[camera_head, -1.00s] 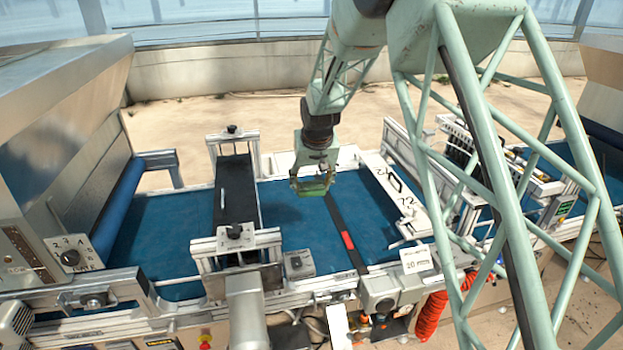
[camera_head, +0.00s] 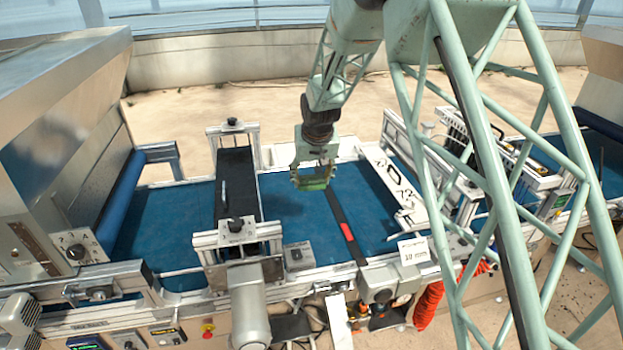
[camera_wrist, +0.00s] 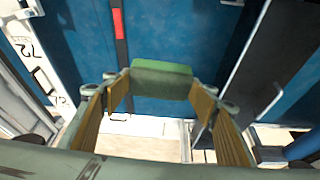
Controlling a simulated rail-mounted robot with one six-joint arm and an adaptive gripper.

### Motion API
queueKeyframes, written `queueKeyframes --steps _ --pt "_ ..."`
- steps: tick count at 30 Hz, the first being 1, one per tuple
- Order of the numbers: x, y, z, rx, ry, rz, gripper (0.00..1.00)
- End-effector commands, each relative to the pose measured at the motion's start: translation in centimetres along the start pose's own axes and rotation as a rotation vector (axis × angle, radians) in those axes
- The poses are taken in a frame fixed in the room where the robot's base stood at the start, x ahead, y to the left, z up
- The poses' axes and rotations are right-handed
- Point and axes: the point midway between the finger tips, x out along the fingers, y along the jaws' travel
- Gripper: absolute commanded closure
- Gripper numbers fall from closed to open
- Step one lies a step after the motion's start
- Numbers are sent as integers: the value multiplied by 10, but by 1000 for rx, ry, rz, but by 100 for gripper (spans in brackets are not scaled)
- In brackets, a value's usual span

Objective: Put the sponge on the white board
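A green sponge (camera_head: 314,184) hangs between the fingertips of my gripper (camera_head: 313,177), above the blue belt. In the wrist view the sponge (camera_wrist: 162,80) sits between the finger pads, which close on its two ends. The tan finger pads (camera_wrist: 163,98) run along both sides of the view. A long white board with black markings, including "72" (camera_head: 392,182), lies across the belt to the right of my gripper. Part of this board also shows at the left of the wrist view (camera_wrist: 30,52). The sponge is apart from the board.
The blue belt (camera_head: 285,215) is open below my gripper, with a dark strip bearing a red mark (camera_head: 347,232). A black crossbar (camera_head: 237,185) in a white frame stands left. Machinery stands right, partly behind my arm.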

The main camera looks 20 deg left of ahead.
Motion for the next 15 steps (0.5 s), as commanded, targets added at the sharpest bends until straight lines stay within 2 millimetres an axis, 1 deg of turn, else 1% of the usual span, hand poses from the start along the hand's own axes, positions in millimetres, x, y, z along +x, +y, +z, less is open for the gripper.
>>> queueKeyframes --steps 5,11,15 --pt "-1 1 8 0 1 0 50" --pt "-2 2 27 -1 -1 0 50" --pt "-4 3 44 -1 -1 0 50"
